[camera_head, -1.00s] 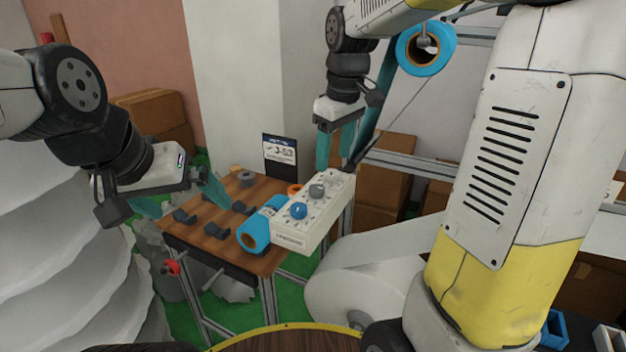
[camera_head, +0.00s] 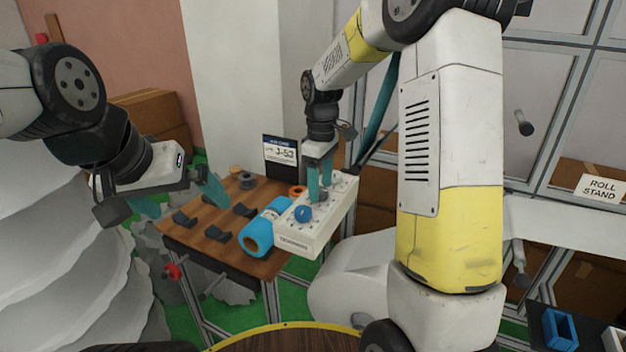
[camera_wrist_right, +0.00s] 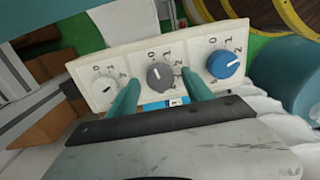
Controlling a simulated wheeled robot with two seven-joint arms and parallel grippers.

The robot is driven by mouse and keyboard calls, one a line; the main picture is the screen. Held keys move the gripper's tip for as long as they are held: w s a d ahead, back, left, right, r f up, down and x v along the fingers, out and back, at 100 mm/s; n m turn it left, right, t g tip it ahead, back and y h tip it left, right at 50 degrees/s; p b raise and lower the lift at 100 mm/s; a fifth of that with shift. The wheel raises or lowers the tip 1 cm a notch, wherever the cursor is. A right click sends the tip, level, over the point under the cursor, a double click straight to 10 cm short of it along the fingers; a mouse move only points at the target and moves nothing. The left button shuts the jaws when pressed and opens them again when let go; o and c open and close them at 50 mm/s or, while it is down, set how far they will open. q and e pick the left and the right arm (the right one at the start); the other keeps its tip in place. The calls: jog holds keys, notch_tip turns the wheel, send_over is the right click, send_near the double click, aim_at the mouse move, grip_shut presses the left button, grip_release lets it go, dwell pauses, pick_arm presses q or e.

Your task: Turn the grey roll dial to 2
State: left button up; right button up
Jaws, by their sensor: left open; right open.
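A pale control box (camera_head: 312,232) carries a grey dial (camera_head: 320,196) and a blue dial (camera_head: 303,213). In the right wrist view the grey dial (camera_wrist_right: 160,75) sits between a white dial (camera_wrist_right: 103,86) on the left and the blue dial (camera_wrist_right: 223,64) on the right, with numbers 0, 1, 2 around it. Its exact pointer setting is hard to read. My right gripper (camera_head: 319,178) is open, pointing down, with one finger on each side of the grey dial. I cannot tell whether they touch it.
A wooden table (camera_head: 208,243) holds a blue roll (camera_head: 264,229) beside the box and several dark cradles (camera_head: 217,233). A dark sign (camera_head: 282,153) reading J-53 stands behind. A roll stand sign (camera_head: 603,187) and a blue bin (camera_head: 560,328) are at the right.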

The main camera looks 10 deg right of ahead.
jog(key=shift+f, duration=0.3)
grip_shut()
